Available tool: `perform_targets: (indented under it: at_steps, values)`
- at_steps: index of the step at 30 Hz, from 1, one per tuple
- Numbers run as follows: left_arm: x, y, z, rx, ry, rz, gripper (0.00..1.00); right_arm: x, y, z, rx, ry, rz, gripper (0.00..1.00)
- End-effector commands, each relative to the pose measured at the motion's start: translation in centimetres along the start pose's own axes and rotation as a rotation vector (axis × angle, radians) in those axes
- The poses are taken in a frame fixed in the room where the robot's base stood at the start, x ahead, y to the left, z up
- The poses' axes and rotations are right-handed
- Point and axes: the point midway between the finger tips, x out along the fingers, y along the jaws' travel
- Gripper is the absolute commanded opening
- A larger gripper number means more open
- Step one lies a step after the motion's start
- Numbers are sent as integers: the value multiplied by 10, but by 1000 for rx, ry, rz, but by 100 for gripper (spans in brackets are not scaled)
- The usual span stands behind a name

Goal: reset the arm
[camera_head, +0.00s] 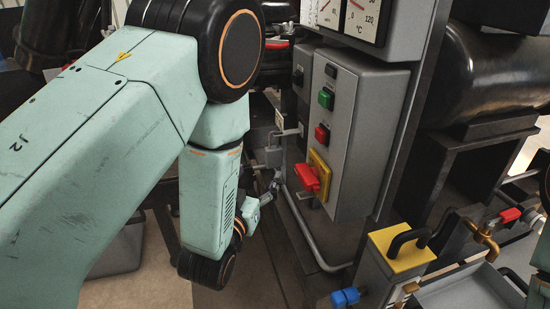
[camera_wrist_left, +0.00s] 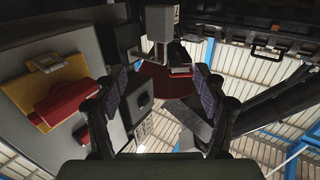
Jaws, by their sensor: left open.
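My left arm is mint green and comes in from the left of the head view, bent down at the elbow. Its gripper (camera_head: 270,190) is small and partly hidden behind the forearm, left of the grey control box (camera_head: 358,145). In the left wrist view the two dark fingers of the left gripper (camera_wrist_left: 162,95) stand apart with nothing held between them. A red rotary switch (camera_head: 310,178) on a yellow plate is on the control box, right of the gripper. The red switch (camera_wrist_left: 75,108) also shows at the left of the wrist view. My right gripper is not in view.
A green button (camera_head: 326,98) and a red button (camera_head: 322,133) sit above the switch. Gauges (camera_head: 357,18) are at the top. A grey pipe (camera_head: 305,235) runs below the box. A yellow-topped block (camera_head: 402,250) with a black handle stands lower right.

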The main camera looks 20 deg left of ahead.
Motion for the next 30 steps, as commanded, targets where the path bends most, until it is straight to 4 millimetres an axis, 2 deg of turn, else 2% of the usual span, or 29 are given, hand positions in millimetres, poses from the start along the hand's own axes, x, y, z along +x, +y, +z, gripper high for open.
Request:
perform_targets:
  at_steps: [5, 8, 11, 12, 15, 17, 21, 24, 27, 30]
  values:
    - [-1, 0, 10, 9, -44, -2, 71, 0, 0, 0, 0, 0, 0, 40]
    - [-8, -1, 38, 27, -177, -1, 71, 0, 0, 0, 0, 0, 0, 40]
    - [-33, -7, 88, 44, -403, -4, 71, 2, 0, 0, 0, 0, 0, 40]
    - [-48, -10, 111, 50, -500, -5, 71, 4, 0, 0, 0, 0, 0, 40]
    - [-91, -17, 162, 55, -723, -7, 71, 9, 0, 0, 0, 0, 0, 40]
    - [-121, -21, 189, 54, -851, -8, 71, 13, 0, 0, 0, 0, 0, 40]
    - [-198, -26, 241, 45, -1138, -3, 71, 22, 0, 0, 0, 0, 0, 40]
    - [-254, -29, 266, 29, -1322, 1, 71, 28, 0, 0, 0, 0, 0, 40]
    - [-301, -30, 284, 7, -1461, 1, 71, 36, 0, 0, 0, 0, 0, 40]
    - [-332, -31, 297, -19, -1538, -9, 71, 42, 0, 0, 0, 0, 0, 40]
